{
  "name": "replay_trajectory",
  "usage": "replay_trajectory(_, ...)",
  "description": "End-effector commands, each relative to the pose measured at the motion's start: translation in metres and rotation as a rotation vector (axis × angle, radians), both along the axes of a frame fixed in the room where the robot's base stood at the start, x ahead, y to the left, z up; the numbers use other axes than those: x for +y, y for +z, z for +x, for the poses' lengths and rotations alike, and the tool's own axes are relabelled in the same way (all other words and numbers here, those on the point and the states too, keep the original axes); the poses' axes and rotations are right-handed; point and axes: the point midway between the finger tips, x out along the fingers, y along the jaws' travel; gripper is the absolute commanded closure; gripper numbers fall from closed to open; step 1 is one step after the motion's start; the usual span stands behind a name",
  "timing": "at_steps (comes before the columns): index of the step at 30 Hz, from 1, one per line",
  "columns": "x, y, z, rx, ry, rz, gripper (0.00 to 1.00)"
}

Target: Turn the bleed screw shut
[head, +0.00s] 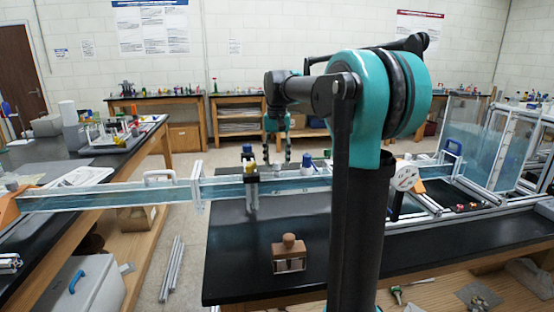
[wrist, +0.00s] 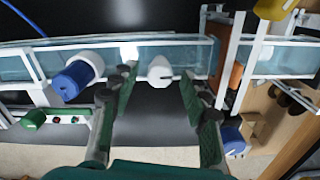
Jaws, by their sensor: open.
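A small white knob with a dark slot, which looks like the bleed screw (wrist: 160,70), sits on the clear water channel (wrist: 185,57) in the wrist view. It shows small in the head view (head: 279,169). My gripper (wrist: 160,80) is open, with one dark green finger on each side of the knob in the picture. In the head view my gripper (head: 277,158) points down over the channel. I see no clear contact, and I cannot tell the height gap. Nothing is between the fingers other than the knob in the line of sight.
A blue and white fitting (wrist: 78,76) stands beside the knob.

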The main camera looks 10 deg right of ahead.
Motion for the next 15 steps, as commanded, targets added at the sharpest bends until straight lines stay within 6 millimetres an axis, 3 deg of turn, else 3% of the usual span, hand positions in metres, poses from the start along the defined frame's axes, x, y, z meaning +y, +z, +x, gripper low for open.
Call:
replay_trajectory(8, 0.0, 0.011, 0.0, 0.0, 0.0, 0.0, 0.54)
replay_trajectory(15, 0.0, 0.057, 0.0, 0.0, 0.0, 0.0, 0.54)
